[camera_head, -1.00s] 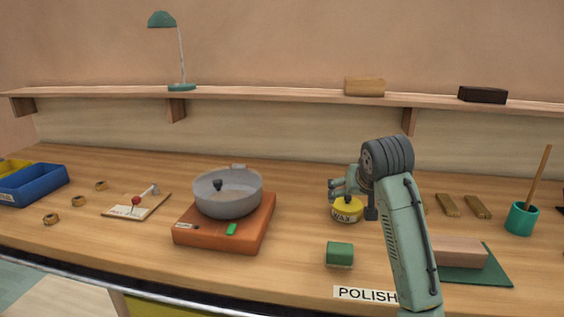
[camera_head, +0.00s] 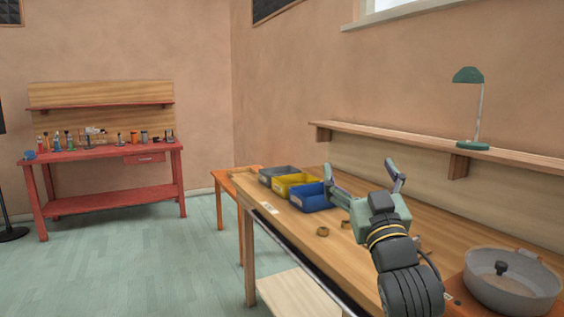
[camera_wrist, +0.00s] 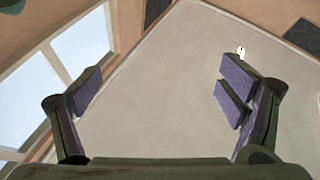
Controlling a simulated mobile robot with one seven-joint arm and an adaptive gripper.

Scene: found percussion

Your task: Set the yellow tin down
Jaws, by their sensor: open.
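The yellow tin is not in view in either current picture. My gripper (camera_head: 364,178) is raised over the wooden workbench (camera_head: 420,232), with its two fingers spread wide and pointing up. In the wrist view my gripper (camera_wrist: 160,92) is open, with nothing between its finger pads and only the ceiling and upper walls beyond them.
Grey, yellow and blue bins (camera_head: 314,203) stand at the bench's far end. A grey pan (camera_head: 500,284) is at lower right. A shelf with a green lamp (camera_head: 468,75) runs along the wall. A red table (camera_head: 108,153) stands far left.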

